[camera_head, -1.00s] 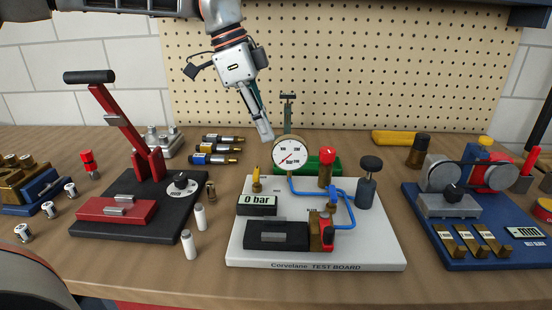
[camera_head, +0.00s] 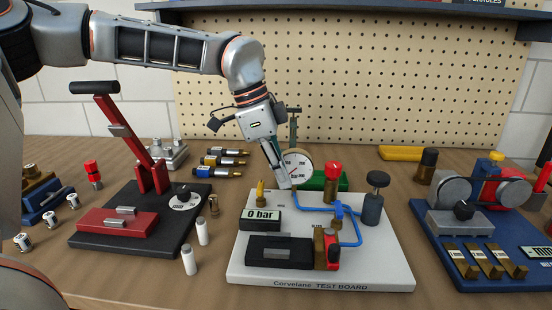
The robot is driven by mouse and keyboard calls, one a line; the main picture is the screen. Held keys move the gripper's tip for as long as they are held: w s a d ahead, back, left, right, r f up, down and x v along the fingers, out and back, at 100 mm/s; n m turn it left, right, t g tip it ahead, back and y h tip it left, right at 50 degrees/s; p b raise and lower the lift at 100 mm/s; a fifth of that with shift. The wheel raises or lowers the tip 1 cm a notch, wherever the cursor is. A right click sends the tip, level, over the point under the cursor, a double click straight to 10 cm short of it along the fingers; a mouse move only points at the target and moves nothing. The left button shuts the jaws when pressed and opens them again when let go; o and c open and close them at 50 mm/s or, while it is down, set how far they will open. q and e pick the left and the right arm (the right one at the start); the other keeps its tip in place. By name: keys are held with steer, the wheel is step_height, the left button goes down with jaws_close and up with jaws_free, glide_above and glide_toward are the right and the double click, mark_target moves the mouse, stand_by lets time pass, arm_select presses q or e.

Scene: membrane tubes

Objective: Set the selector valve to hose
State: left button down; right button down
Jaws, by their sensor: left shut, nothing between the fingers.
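The white test board (camera_head: 375,268) lies on the bench, centre right. It carries a round gauge (camera_head: 299,165), a small yellow lever or knob (camera_head: 261,191), a red-topped knob (camera_head: 333,169), a blue valve handle (camera_head: 338,209) on blue tubing, and a dark-topped post (camera_head: 375,195). The labels are too small to read, so I cannot tell which is the selector valve or its setting. My left gripper (camera_head: 284,184) is shut and empty. It points down between the yellow part and the gauge, partly covering the gauge's left edge; contact is unclear. My right gripper is not in view.
The display (camera_head: 260,218) reads 0 bar. A red lever press (camera_head: 120,135) on a dark base stands left, with white cylinders (camera_head: 202,231) between it and the board. A blue-based belt rig (camera_head: 465,240) stands right. A pegboard (camera_head: 400,80) closes the back.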

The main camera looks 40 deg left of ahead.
mark_target(261, 193)
arm_select(q)
steer(key=shift+x, duration=1.15)
steer(key=s+a, duration=0.1)
steer(key=s+a+r, duration=0.1)
steer(key=a, duration=0.1)
steer(key=shift+a+r+p, duration=0.1)
steer(key=shift+p, duration=0.3)
steer(key=shift+s+a, duration=0.15)
steer(key=shift+a+f, duration=0.1)
steer(key=shift+f, duration=0.15)
steer(key=shift+r, duration=0.1)
